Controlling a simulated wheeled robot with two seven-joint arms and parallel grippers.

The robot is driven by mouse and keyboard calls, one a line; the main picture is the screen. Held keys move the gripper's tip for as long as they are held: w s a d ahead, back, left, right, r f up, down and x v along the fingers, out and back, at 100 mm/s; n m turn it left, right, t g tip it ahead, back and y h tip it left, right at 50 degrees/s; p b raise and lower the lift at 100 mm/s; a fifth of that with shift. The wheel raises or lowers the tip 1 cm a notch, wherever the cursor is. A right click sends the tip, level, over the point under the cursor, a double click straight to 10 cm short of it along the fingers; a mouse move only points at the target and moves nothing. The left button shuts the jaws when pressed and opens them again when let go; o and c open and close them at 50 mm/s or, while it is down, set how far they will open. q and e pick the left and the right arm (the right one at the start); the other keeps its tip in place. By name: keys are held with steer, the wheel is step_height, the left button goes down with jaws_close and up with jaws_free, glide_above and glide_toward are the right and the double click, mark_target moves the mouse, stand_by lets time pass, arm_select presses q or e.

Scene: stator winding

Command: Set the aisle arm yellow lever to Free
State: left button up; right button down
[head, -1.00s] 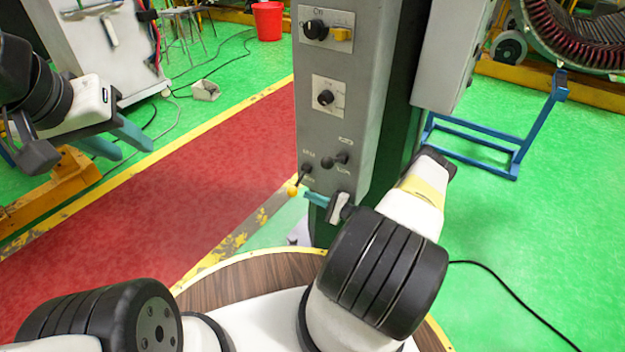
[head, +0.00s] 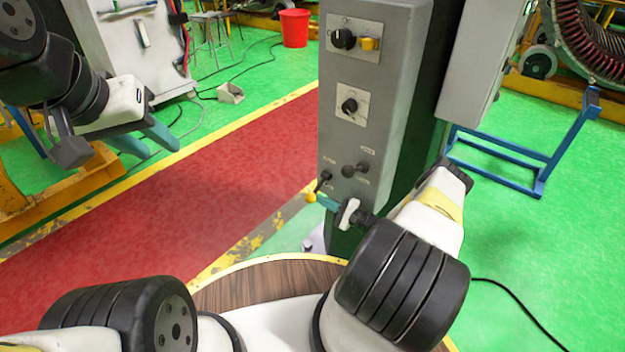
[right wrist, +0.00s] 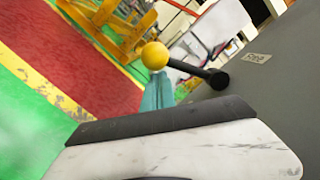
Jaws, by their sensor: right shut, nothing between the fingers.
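The yellow-knobbed lever (head: 311,196) sticks out low on the front of the grey control column, its dark stem rising to the right toward its pivot. In the right wrist view the yellow ball (right wrist: 155,55) stands just beyond my fingertips, with a black lever end and a "Free" label (right wrist: 257,58) on the panel to its right. My right gripper (head: 322,201) is shut and empty, its teal fingertips close beside the ball; I cannot tell whether they touch. My left gripper (head: 150,142) hangs over the aisle at the left, far from the column; its finger gap is unclear.
A blue stand (head: 540,160) is at the right. The red aisle floor (head: 230,165) left of the column is clear.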

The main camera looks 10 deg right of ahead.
mark_target(318, 189)
steer(key=shift+a+r, duration=0.1)
steer(key=shift+r, duration=0.05)
step_height(318, 189, up, 7)
steer(key=s+a+m+t, duration=0.1)
steer(key=a+m, duration=0.1)
steer(key=m, duration=0.8)
steer(key=shift+s+t+h, duration=0.3)
steer(key=shift+s, duration=0.05)
steer(key=shift+w+r, duration=0.1)
steer(key=shift+r, duration=0.05)
